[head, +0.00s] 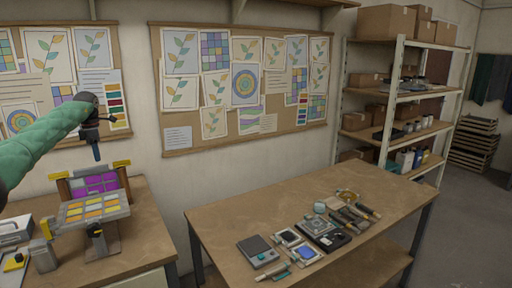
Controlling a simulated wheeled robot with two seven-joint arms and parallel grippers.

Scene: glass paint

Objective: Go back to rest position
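My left arm, in a green sleeve, comes in from the left edge in the head view. Its gripper (97,157) points down, above and behind a tilted panel of yellow and orange squares (94,208) on the left bench. The fingers show as one narrow dark blue shape, so I cannot tell whether they are apart or hold anything. It looks clear of the panel. A purple-squared panel (96,186) stands upright behind the yellow one. My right gripper is not in view.
A wooden table (235,211) at centre right carries a scale (257,251), small devices and several tools. The left bench (150,240) holds a stand and small containers. Pinboards (280,135) cover the wall. A shelf rack (385,145) stands at right, with open floor (475,220) beside it.

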